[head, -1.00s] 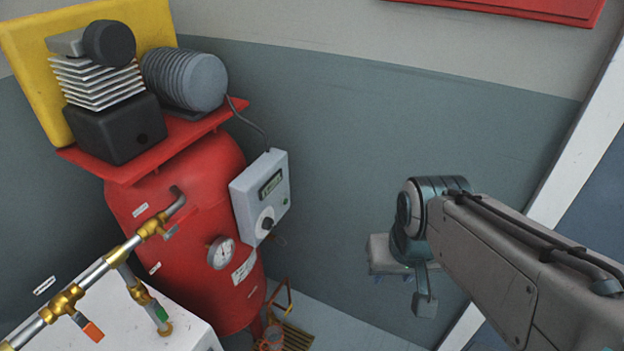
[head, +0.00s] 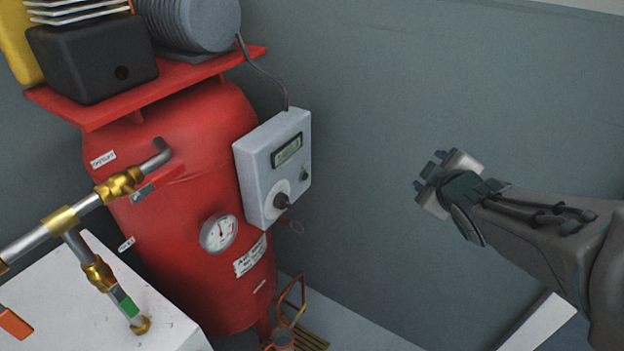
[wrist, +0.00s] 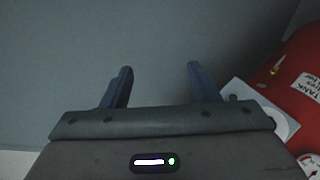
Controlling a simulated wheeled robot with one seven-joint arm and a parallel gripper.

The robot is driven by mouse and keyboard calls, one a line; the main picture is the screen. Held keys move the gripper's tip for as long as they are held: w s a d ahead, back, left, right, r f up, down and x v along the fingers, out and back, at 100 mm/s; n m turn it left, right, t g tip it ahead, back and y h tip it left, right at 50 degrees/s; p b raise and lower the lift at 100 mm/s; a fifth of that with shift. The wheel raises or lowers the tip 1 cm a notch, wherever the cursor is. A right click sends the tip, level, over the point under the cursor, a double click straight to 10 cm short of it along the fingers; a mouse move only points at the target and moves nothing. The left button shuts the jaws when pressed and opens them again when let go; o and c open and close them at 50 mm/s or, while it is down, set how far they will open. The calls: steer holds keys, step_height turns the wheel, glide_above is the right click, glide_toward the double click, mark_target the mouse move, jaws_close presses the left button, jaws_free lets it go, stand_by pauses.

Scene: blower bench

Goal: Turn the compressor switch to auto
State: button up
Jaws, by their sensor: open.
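The compressor is a red tank (head: 180,200) on the left in the head view. A light grey control box (head: 255,165) is on its right side, with a small display and a green button (head: 304,175). The compressor switch (head: 283,203) is a black knob on a pale round plate low on the box; its setting is too small to read. My gripper (head: 428,170) is open and empty, right of the box with a clear gap, its fingers pointing left. In the wrist view both fingers (wrist: 157,80) are apart, and part of the box (wrist: 248,95) shows at right, mostly hidden behind the gripper body.
A pressure gauge (head: 220,234) sits on the tank below left of the box. Pipes with brass fittings (head: 120,185) and a white cabinet (head: 90,310) stand at lower left. A cable runs up from the box. The wall (head: 400,90) behind my gripper is bare.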

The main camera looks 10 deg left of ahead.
steer(key=a+f+n+y+b, duration=0.7)
steer(key=a+n, duration=0.1)
steer(key=n+g+y+b, duration=0.6)
steer(key=n+y+b, duration=0.2)
steer(key=n, duration=0.2)
glide_toward(289, 205)
steer(key=b+x, duration=0.2)
steer(key=x, duration=0.7)
steer(key=shift+w+a+b, duration=0.15)
steer(key=shift+a+b, duration=0.1)
steer(key=shift+b, duration=0.05)
steer(key=c, duration=1)
